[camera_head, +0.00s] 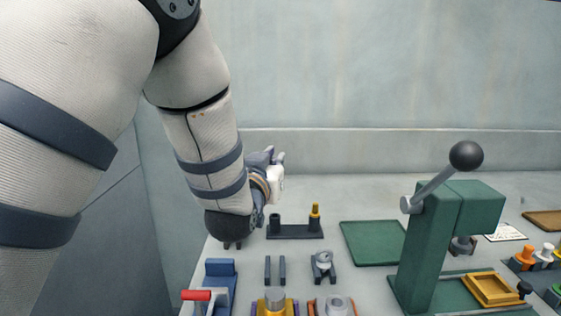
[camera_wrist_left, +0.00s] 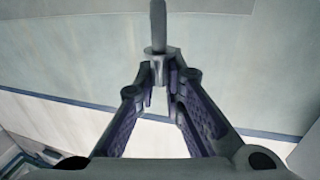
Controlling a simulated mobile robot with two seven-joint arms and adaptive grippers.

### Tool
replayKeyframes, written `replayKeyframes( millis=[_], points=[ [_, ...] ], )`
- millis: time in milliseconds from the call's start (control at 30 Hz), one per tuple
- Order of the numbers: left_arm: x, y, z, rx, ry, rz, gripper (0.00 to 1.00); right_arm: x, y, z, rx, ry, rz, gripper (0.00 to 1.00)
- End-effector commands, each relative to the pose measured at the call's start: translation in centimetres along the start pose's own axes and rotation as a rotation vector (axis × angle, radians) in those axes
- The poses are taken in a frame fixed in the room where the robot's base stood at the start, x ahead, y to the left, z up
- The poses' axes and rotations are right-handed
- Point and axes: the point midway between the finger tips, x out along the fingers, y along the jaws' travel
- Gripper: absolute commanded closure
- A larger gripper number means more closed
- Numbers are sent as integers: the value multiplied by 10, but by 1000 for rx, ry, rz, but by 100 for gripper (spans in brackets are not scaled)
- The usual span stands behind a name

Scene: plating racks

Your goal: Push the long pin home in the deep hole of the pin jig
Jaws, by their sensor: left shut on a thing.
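My left gripper (camera_wrist_left: 160,70) is shut on a slim grey rod (camera_wrist_left: 158,25), which looks like the long pin and sticks out beyond the fingertips. In the head view the same gripper (camera_head: 272,157) is partly hidden by its wrist, and the rod cannot be made out. It is above and behind a dark bar-shaped base (camera_head: 295,232) that looks like the pin jig. The base carries a dark upright post (camera_head: 275,221) at left and a brass-coloured pin (camera_head: 315,213) standing upright at right. The hole itself cannot be seen. My right gripper is not in view.
A green mat (camera_head: 371,243) lies right of the jig. A green press (camera_head: 432,235) with a ball-ended lever stands further right. Small dark holders (camera_head: 275,270) and a red-handled blue fixture (camera_head: 221,272) are in front. The pale wall rises behind.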

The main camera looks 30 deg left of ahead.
Motion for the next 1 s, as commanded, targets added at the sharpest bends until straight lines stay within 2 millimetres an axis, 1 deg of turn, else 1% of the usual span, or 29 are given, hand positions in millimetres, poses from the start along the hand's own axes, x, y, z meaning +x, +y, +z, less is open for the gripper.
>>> replayKeyframes(
  millis=[67,167,433,600,733,1000],
  points=[
    [0,0,0,2,1,0,100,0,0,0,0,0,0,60],
    [0,0,6,4,-2,0,100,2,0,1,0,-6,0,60],
    [0,1,41,5,-9,1,100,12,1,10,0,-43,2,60],
    [0,1,55,4,-5,1,100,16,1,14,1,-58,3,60],
    [-1,1,58,2,-2,1,100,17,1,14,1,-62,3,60],
    [-1,1,58,2,1,1,100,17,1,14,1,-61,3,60]
  ],
)
